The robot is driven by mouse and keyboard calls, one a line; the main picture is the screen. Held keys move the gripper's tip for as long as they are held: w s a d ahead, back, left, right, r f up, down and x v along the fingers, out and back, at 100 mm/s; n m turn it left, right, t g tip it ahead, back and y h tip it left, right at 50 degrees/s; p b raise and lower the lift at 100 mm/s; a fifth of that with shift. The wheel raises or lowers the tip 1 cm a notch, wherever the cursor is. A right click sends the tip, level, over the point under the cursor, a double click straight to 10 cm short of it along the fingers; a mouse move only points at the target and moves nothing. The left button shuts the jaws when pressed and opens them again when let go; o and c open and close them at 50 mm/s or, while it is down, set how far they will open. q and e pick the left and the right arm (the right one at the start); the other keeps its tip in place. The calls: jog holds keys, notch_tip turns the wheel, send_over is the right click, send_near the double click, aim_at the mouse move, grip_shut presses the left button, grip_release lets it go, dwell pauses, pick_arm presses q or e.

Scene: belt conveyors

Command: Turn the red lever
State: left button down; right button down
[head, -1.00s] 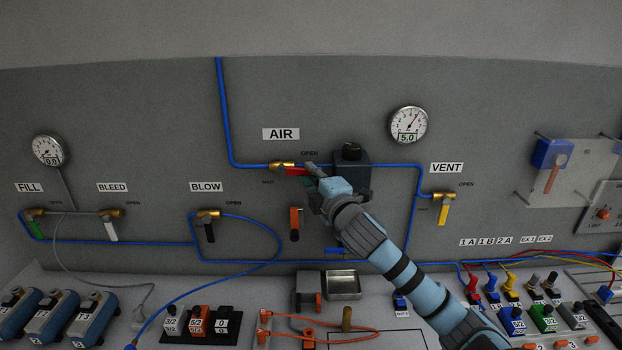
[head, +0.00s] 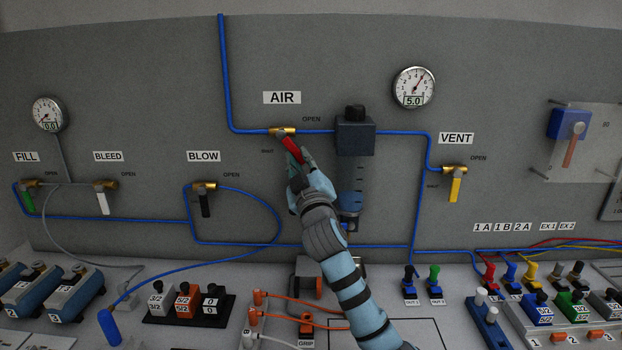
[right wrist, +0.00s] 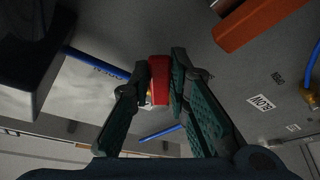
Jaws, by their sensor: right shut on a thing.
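The red lever (head: 291,147) sits on the brass AIR valve (head: 282,131) on the grey wall panel. It slants down and to the right from the valve, between the OPEN mark and the lower mark. My right gripper (head: 300,164) is shut on the lever's lower end, which its fingers partly hide. In the right wrist view the red lever (right wrist: 158,80) sits between the two dark green fingers. My left gripper is not in view.
A dark filter unit (head: 355,135) stands just right of my gripper. The yellow VENT lever (head: 455,188) and black BLOW lever (head: 205,204) hang down on either side. A gauge (head: 414,88) reads 5.0. The bench below holds several valves and connectors.

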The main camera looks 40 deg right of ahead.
jog(key=w+a+m+h+b, duration=0.1)
jog(key=m+b, duration=0.2)
jog(key=b, duration=0.1)
jog(key=a+m+g+h+b, duration=0.1)
jog(key=m+h+b, duration=0.1)
jog(key=m+b, duration=0.2)
jog(key=w+a+m+g+h+b, duration=0.1)
jog(key=m+h+b, duration=0.1)
jog(key=m+b, duration=0.2)
jog(key=shift+w+a+f+b, duration=0.2)
jog(key=shift+w+f+b, duration=0.2)
jog(key=shift+b, duration=0.4)
jog(key=shift+s, duration=0.1)
jog(key=c, duration=1.8)
grip_release()
jog(key=shift+o, duration=1.4)
jog(key=shift+f, duration=0.1)
